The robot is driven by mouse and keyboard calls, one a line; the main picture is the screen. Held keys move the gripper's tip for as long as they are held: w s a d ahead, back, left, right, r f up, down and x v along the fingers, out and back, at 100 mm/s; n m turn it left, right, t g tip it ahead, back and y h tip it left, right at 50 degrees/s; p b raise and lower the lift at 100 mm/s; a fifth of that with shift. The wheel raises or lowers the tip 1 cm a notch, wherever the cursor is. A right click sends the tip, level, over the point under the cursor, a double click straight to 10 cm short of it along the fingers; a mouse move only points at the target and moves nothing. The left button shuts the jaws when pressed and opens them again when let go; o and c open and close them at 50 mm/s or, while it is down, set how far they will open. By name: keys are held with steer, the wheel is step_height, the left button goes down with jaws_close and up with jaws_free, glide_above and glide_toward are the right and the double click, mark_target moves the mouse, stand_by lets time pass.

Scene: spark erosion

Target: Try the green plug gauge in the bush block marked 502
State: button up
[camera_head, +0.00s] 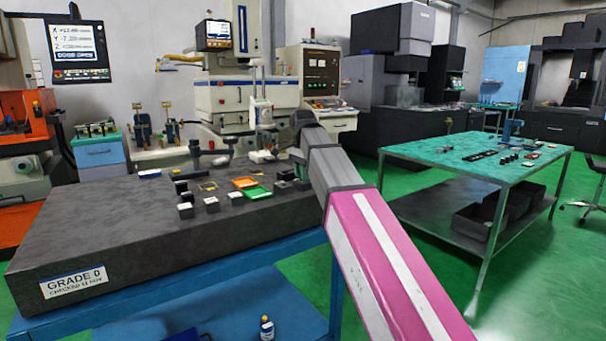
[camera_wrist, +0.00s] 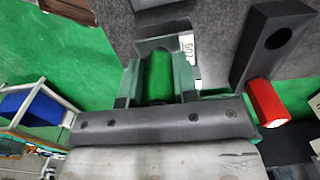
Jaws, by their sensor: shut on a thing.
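In the wrist view my gripper (camera_wrist: 159,78) is shut on the green plug gauge (camera_wrist: 159,70), whose green barrel lies between the two fingers. The bush block marked 502 (camera_wrist: 166,43) is just beyond the fingertips, with its white label on the right side. The gauge's far end meets or overlaps the block in the picture; I cannot tell whether it is in the bore. In the head view the gripper is at the right edge of the granite plate, largely hidden by my arm.
A dark piece with a round hole (camera_wrist: 278,38) and a red cylinder (camera_wrist: 265,101) are close to the gripper's right. On the granite plate (camera_head: 120,225) stand several small labelled blocks (camera_head: 211,204), an orange tray (camera_head: 245,182) and a green tray (camera_head: 257,194). The plate's left front is clear.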

steer(key=shift+r, duration=0.2)
stand_by(0.4)
steer(key=shift+r, duration=2.3)
